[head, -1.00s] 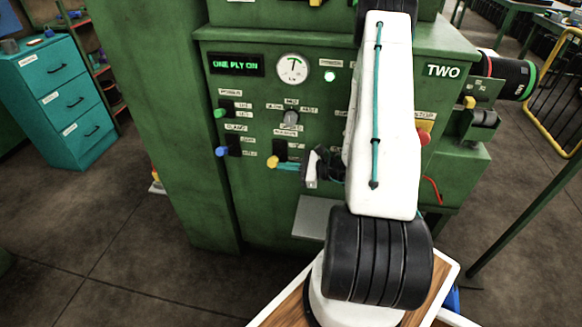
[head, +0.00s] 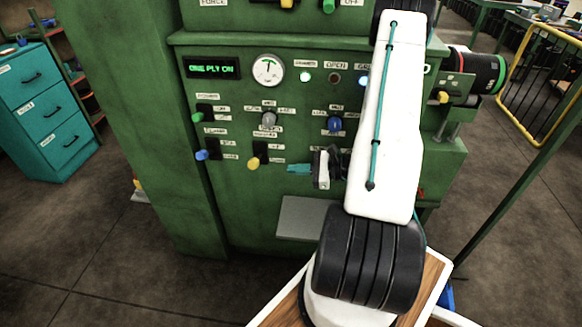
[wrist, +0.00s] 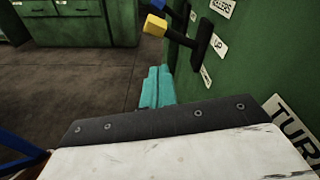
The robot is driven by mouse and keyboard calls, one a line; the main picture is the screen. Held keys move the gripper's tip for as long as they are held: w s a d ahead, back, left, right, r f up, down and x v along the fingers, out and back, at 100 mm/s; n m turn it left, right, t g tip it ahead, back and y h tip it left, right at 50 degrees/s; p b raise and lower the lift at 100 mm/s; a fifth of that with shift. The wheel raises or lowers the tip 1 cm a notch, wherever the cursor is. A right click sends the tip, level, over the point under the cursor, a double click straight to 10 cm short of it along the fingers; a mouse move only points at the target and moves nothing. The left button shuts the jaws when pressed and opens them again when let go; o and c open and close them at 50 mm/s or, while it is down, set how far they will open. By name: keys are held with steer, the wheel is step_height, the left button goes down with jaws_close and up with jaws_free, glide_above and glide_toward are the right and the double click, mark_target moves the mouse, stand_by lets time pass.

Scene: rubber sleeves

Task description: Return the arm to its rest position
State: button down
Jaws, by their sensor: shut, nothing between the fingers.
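My white arm (head: 385,120) rises from its black-ringed base joint in front of the green machine in the head view, its upper end near the top edge. My gripper (head: 297,168) shows teal fingers pointing left, in front of the panel and right of a yellow-handled switch (head: 253,162). In the wrist view the teal fingers of my gripper (wrist: 155,88) lie together, shut and empty, and apart from the yellow switch handle (wrist: 156,25). The arm's upper link covers part of the panel.
The green machine (head: 200,225) fills the middle, with a lit display reading "ONE PLY ON" (head: 212,68), a gauge (head: 268,71) and several switches. A grey shelf (head: 305,218) juts out below the gripper. Teal drawers (head: 45,110) stand left; floor is clear between.

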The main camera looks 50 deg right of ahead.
stand_by(0.3)
steer(key=s+a+r+n+g+h, duration=0.3)
steer(key=s+a+r+n+g, duration=0.1)
steer(key=a+r+n, duration=0.4)
steer(key=s+a+r+n+g+h, duration=0.3)
steer(key=s+a+r+n, duration=0.4)
steer(key=r, duration=0.6)
steer(key=s+a+r+n+g+h, duration=0.3)
steer(key=s+a+r+n+g, duration=0.2)
steer(key=a+r+n, duration=0.5)
steer(key=shift+s+a+r+n, duration=0.25)
steer(key=shift+s+r+n, duration=0.05)
steer(key=shift+n, duration=0.2)
